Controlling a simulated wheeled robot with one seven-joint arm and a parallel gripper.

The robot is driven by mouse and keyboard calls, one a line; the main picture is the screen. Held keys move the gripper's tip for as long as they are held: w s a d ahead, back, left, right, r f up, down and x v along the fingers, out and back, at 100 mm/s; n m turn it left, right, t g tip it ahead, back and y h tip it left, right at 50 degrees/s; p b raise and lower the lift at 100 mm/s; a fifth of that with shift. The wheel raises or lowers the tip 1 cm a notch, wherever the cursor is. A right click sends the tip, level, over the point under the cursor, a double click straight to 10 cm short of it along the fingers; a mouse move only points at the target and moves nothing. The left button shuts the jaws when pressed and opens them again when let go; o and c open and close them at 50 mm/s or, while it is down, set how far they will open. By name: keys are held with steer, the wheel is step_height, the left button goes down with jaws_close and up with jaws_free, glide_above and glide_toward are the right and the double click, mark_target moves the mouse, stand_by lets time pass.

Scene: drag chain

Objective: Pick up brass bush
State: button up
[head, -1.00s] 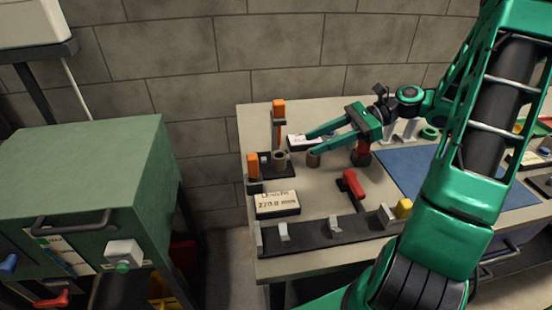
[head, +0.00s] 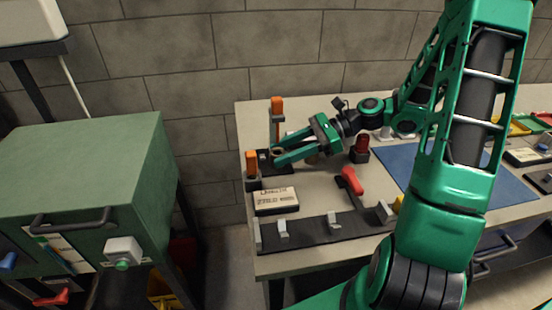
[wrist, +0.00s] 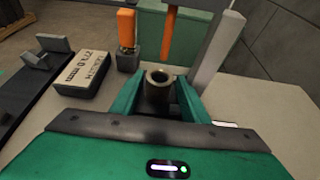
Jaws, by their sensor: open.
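The brass bush (wrist: 158,90), a short hollow brownish cylinder standing upright, sits between the two fingers of my gripper (wrist: 160,85) in the wrist view. My gripper is open, with a finger on each side of it. I cannot tell whether either finger touches it. In the head view my gripper (head: 277,153) is at the black fixture at the left of the bench, and the fingers mostly hide the bush.
Orange-handled clamps (head: 252,163) stand close to the fingertips; another orange post (head: 277,108) rises behind. A display block (head: 276,201) reading about 270 mm lies in front. A red-handled tool (head: 352,181) and a blue mat (head: 410,170) lie to the right. A dark rail (head: 320,230) runs along the front.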

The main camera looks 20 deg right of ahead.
steer(key=shift+c, duration=0.6)
steer(key=c, duration=0.9)
steer(key=shift+r, duration=0.15)
steer(key=shift+s+r, duration=0.15)
steer(key=shift+r, duration=0.35)
steer(key=s, duration=0.2)
steer(key=s+a, duration=0.1)
steer(key=s, duration=0.4)
steer(key=shift+s+a, duration=0.15)
steer(key=shift+a, duration=0.15)
step_height(320, 180, up, 14)
steer(key=shift+f, duration=0.25)
steer(key=shift+s+r, duration=0.1)
